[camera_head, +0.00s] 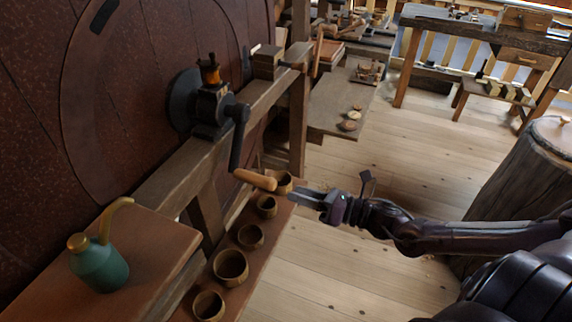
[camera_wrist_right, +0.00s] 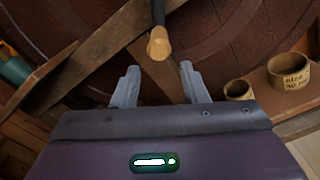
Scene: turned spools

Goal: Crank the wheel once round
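The large dark wooden wheel (camera_head: 110,100) stands at the left with a small spindle head in front of it. A dark crank arm (camera_head: 237,140) hangs down from the head, ending in a light wooden handle (camera_head: 255,180). My right gripper (camera_head: 300,195) is just right of the handle in the head view, apart from it. In the right wrist view the handle (camera_wrist_right: 160,45) points towards the camera, ahead of and between the two open fingers (camera_wrist_right: 158,85), with nothing held. My left gripper is not in view.
A green oil can (camera_head: 100,264) stands on a wooden bench (camera_head: 160,245) at lower left. Several round wooden cups (camera_head: 231,267) stand on a low plank below the handle. A tree-stump block (camera_head: 525,175) stands at right. The plank floor between is clear.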

